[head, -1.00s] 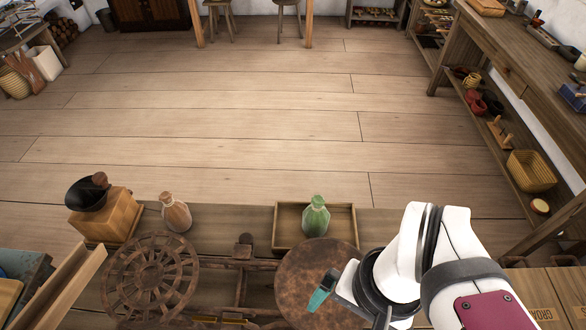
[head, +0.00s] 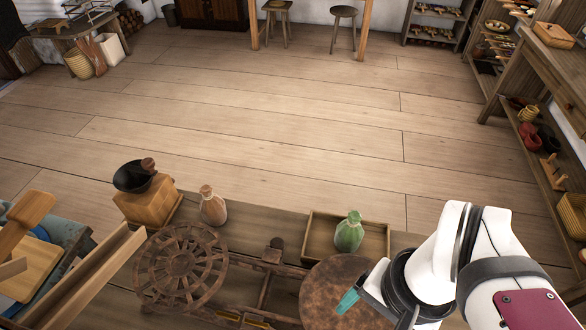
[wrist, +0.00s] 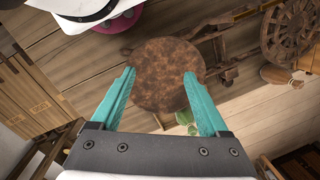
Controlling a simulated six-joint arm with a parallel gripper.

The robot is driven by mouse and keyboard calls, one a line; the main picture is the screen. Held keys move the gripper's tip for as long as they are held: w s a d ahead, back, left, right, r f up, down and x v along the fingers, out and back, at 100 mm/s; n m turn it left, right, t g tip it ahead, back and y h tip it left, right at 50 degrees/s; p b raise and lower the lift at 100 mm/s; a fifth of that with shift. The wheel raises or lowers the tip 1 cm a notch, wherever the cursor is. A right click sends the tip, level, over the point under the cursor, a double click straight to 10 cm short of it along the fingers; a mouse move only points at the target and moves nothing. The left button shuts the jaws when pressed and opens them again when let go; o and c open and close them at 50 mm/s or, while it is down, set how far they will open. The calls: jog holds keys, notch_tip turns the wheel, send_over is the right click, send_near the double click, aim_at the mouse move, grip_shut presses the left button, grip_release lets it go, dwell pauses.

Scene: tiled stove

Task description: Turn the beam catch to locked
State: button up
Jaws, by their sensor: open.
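A rusty balance scale stands on the bench, with a spoked round pan (head: 181,268) on the left and a solid round plate (head: 335,290) on the right. Between them runs its rusty beam frame (head: 268,268), with a small dark block (head: 276,245) standing at its far side. A yellowish strip (head: 243,320) shows at the near edge. I cannot tell which part is the beam catch, or its position. My gripper (head: 347,301) is open and empty over the solid plate. In the wrist view, its teal fingers (wrist: 159,73) frame the plate (wrist: 167,62), touching nothing that I can make out.
A green bottle (head: 349,232) stands in a shallow wooden tray (head: 378,241) behind the plate. A tan bottle (head: 213,208) and a coffee grinder (head: 150,200) stand behind the spoked pan. A wooden trough (head: 88,275) lies to the left. The floor beyond the bench is clear.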

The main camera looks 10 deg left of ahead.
jog(key=w+a+r+h, duration=0.1)
jog(key=w+a, duration=0.6)
jog(key=w, duration=0.4)
jog(key=shift+r+n, duration=0.2)
jog(key=shift+n, duration=0.1)
send_over(277, 243)
notch_tip(277, 243, down, 3)
jog(key=shift+h, duration=0.3)
notch_tip(277, 243, down, 15)
jog(key=shift+r, duration=0.2)
jog(key=shift+f, duration=0.65)
grip_shut()
